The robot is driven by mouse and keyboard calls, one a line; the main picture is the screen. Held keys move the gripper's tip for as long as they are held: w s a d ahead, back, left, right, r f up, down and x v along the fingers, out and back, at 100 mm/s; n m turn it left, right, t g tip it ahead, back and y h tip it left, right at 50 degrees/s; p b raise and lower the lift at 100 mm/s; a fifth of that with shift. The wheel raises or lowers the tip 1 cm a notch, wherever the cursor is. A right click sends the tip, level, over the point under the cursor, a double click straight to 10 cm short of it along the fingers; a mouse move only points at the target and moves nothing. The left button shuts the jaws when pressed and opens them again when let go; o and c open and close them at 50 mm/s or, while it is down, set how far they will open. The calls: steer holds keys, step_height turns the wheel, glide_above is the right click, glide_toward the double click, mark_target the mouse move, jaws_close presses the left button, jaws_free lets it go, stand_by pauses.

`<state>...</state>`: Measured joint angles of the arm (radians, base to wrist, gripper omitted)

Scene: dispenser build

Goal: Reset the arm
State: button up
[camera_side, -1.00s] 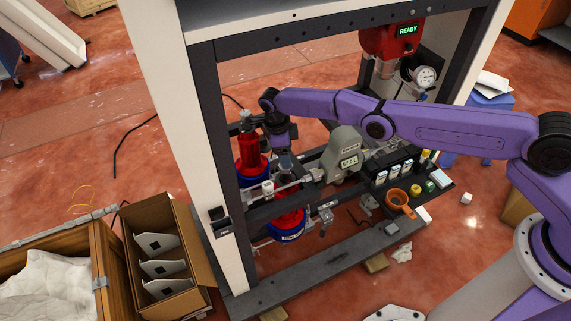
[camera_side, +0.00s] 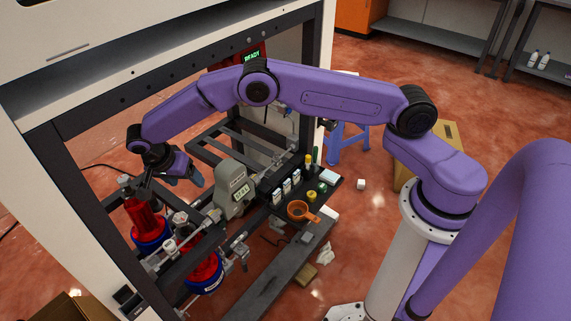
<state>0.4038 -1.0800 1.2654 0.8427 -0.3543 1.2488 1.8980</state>
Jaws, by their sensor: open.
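My purple arm reaches from its white base column (camera_side: 392,255) across into the dark-framed dispenser rig. My gripper (camera_side: 194,176) is at the left, above the red-and-blue cylinders and left of the grey digital gauge. Its jaws are open, small in the picture and partly hidden by the wrist; I see nothing held in them. One red cylinder with a blue base (camera_side: 146,222) stands just below and left of the gripper. A second red-and-blue unit (camera_side: 205,272) sits lower, partly behind metal fittings.
The frame's left post (camera_side: 85,205) and upper beam stand close to my arm. A purple stool (camera_side: 347,140) stands behind.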

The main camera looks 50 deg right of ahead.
steer(key=s+d+r+n+y, duration=0.1)
steer(key=s+d+r+n, duration=0.1)
steer(key=s+r+n, duration=0.6)
steer(key=s+d+r+n+y, duration=0.1)
steer(key=s+d+r+n, duration=0.1)
steer(key=s+r+n, duration=0.5)
steer(key=s+d+r+n+y, duration=0.1)
steer(key=s+d+n, duration=0.4)
steer(key=s, duration=0.6)
steer(key=s+d+r+n+y, duration=0.1)
steer(key=s+d+n, duration=0.3)
steer(key=s, duration=0.8)
steer(key=shift+s+d+r+n+y, duration=0.35)
steer(key=shift+d+r, duration=0.5)
steer(key=shift+d, duration=0.3)
steer(key=shift+w, duration=0.1)
